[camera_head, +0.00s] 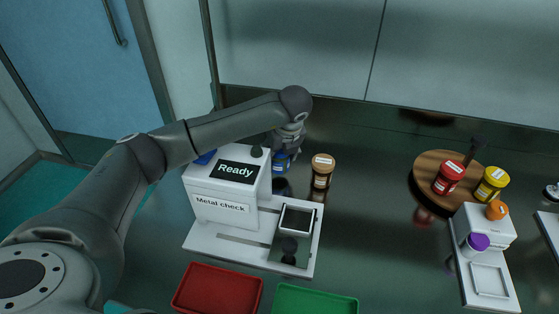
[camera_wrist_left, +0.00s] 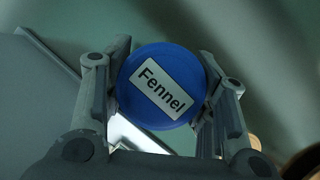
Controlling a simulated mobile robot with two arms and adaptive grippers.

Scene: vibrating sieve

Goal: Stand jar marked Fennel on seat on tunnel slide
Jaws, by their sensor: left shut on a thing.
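My left gripper (camera_head: 285,148) is behind the right side of the white metal check machine. It is shut on a blue-lidded jar (camera_head: 281,164), partly hidden by the fingers. In the left wrist view the blue lid (camera_wrist_left: 158,86) reads Fennel and sits between the two fingers of my left gripper (camera_wrist_left: 160,100). I cannot tell whether the jar touches the counter. The square, light-rimmed seat (camera_head: 297,219) lies on the white slide base (camera_head: 306,263) right of the machine and looks empty. My right gripper is not in view.
The metal check machine (camera_head: 222,212) shows "Ready". A brown jar (camera_head: 322,170) stands close right of the held jar. Red (camera_head: 218,289) and green (camera_head: 310,302) trays lie in front. A wooden round board (camera_head: 432,166) with red and yellow jars is at right.

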